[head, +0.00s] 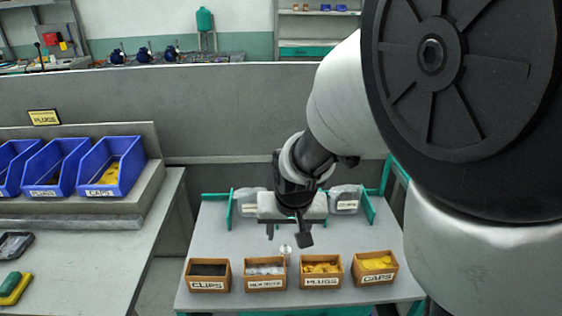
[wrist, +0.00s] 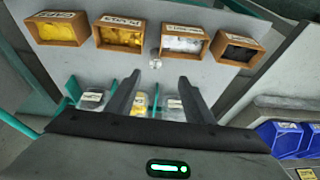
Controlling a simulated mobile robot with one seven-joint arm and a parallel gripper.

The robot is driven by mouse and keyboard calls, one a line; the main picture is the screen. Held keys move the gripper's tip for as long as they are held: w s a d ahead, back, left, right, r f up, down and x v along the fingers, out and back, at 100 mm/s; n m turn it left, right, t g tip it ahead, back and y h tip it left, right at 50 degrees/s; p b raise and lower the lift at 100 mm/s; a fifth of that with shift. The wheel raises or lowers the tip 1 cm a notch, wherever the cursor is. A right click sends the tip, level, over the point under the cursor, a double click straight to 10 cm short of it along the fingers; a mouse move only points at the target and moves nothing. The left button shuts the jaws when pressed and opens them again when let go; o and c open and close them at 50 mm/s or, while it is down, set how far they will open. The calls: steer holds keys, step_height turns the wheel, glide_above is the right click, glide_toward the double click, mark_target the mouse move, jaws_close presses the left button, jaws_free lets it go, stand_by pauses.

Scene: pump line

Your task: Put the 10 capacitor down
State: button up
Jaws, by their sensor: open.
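A small pale, glassy piece (head: 286,250), which I take to be the 10 capacitor, stands on the grey table (head: 225,232) just behind the wooden boxes. It also shows in the wrist view (wrist: 155,57), beyond the fingertips and roughly in line with the gap between them. No marking on it can be read. My gripper (head: 287,237) is open, its fingers pointing down over the table. In the wrist view the two fingers (wrist: 155,73) are spread with nothing between them. The piece looks clear of both fingers.
Wooden boxes line the table front: clips (head: 208,288), one with an unclear label (head: 265,286), plugs (head: 321,282) and caps (head: 375,280). Grey bins (head: 346,208) stand at the back between green brackets. Blue bins (head: 110,180) sit on the left bench.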

steer(key=b, duration=0.6)
glide_toward(286, 249)
steer(key=x, duration=0.7)
steer(key=shift+s+a, duration=0.2)
steer(key=shift+a, duration=0.1)
steer(key=b+x, duration=0.1)
steer(key=x, duration=0.2)
steer(key=b+x, duration=0.1)
steer(key=x, duration=0.1)
steer(key=shift+w+d+b, duration=0.2)
steer(key=shift+d+b, duration=0.15)
steer(key=shift+r, duration=0.1)
jaws_close()
